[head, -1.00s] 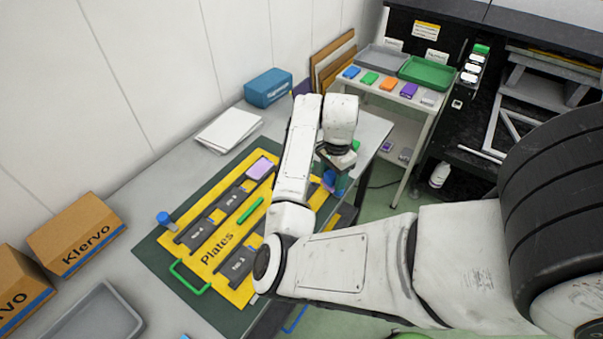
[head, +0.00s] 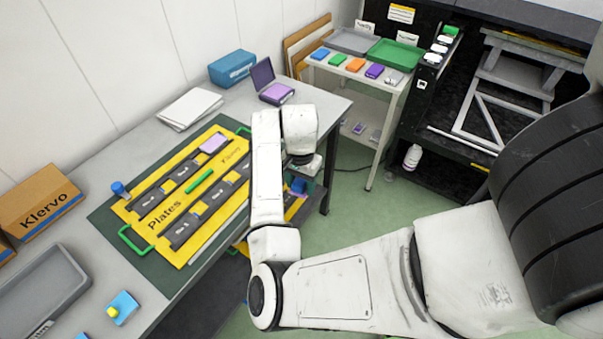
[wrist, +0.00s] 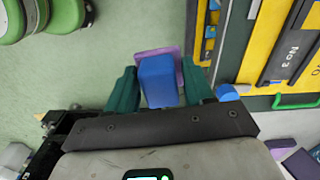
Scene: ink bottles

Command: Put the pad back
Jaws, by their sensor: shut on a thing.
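My gripper (wrist: 160,78) has green fingers shut on a blue block (wrist: 158,80) with a flat purple pad (wrist: 170,54) at its far end. In the head view my gripper (head: 300,176) hangs beside the table's right edge, with part of the blue block (head: 298,187) showing below. The wrist view shows green floor behind the pad, with the yellow plate board to its right. An open purple case (head: 276,92) stands on the table's far end. A pale purple plate (head: 213,143) lies in the far slot of the yellow board (head: 192,225).
A blue box (head: 232,68) and white paper (head: 189,108) lie behind the board. A blue cylinder (head: 120,190) stands by its left edge. A grey tray (head: 40,290) is at the near left. A white side table (head: 345,88) holds coloured blocks and trays. Floor separates the tables.

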